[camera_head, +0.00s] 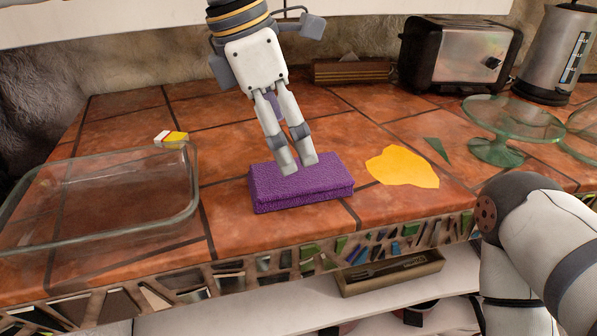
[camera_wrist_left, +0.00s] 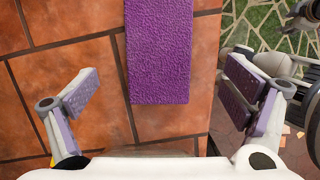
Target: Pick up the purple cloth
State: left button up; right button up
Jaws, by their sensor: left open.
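The purple cloth (camera_head: 318,191) is a thick, folded rectangular block lying flat near the front edge of the tiled counter. My left gripper (camera_head: 297,163) points down over the cloth's back part in the head view, its fingers apart. In the left wrist view the cloth (camera_wrist_left: 160,50) lies between the two widely spread fingers, towards the top of the picture. The left gripper (camera_wrist_left: 160,92) is open with nothing between its pads. I cannot tell whether the fingertips touch the cloth. My right gripper is not in view; only part of my right arm shows at the lower right.
A clear glass dish (camera_head: 195,185) stands left of the cloth, with a small yellow-and-white item (camera_head: 172,138) behind it. A flat yellow cloth (camera_head: 402,167) lies to the right. A glass stand (camera_head: 497,150), toaster (camera_head: 465,58) and kettle (camera_head: 552,50) stand farther right.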

aim_at(297, 173)
pick_arm(q)
jog(key=x, duration=0.5)
jog(key=shift+a+f, duration=0.15)
jog(key=shift+f, duration=0.3)
jog(key=shift+w+f, duration=0.1)
jog(key=shift+f, duration=0.35)
jog(key=c, duration=1.3)
